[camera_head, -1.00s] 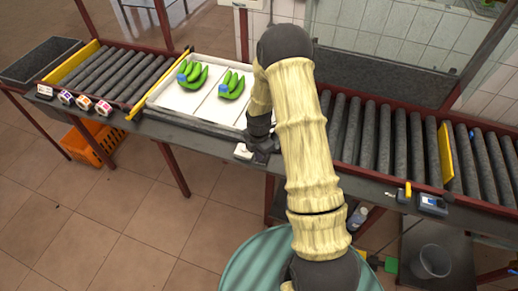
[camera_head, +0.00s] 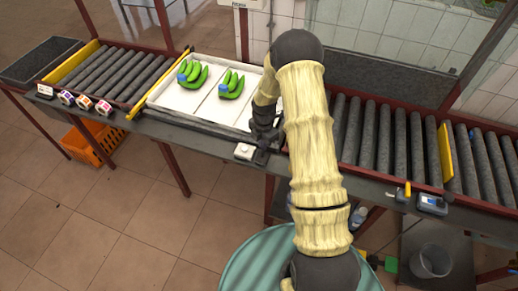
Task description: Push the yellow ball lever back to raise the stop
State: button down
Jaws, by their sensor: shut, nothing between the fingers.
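A small yellow upright piece (camera_head: 407,188), which looks like the lever, stands on the front rail at the right. It is too small to make out a ball on it. A yellow stop plate (camera_head: 447,151) stands upright across the right-hand rollers, behind and right of it. My gripper (camera_head: 264,140) is shut and empty. It points down by the right end of the white tray, well left of the yellow piece. Its fingertips are dark and hard to tell from the rail. My arm hides part of the rollers and rail between them.
Two bunches of green bananas (camera_head: 194,74) lie in the white tray (camera_head: 170,98). A blue-grey device (camera_head: 432,204) is right of the yellow piece. The right rollers (camera_head: 385,135) are clear.

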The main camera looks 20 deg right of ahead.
jog(key=shift+s, duration=0.1)
jog(key=shift+s+a, duration=0.35)
jog(key=shift+s, duration=0.05)
notch_tip(320, 180, up, 10)
jog(key=p, duration=0.7)
dwell(0.4)
